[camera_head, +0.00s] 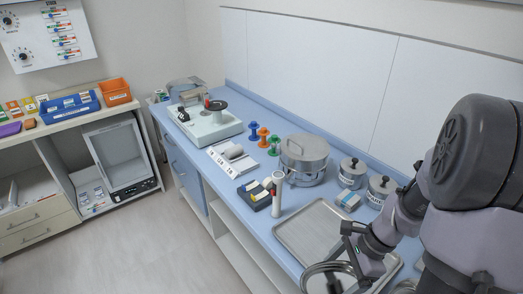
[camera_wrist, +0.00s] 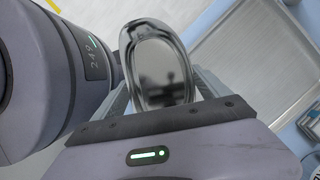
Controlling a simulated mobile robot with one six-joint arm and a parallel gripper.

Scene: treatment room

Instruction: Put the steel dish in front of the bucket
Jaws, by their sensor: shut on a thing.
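The steel dish (camera_wrist: 158,75) is between the fingers of my gripper (camera_wrist: 160,92) in the wrist view; it is shiny and oval-looking. In the head view the dish (camera_head: 318,270) shows partly behind my gripper, at the bottom, by the near edge of the steel tray. My gripper is shut on it; the exact finger contact is hard to see. The likely bucket is a lidded round steel vessel (camera_head: 303,160) standing upright on the blue counter, well beyond my gripper.
The steel tray (camera_head: 308,233) lies empty on the counter (camera_head: 245,218). A white cylinder (camera_head: 278,194), a dark box of small items (camera_head: 256,195) and two lidded steel jars (camera_head: 351,173) stand around the vessel. A scale-like device (camera_head: 208,124) and coloured spools (camera_head: 263,137) are farther back.

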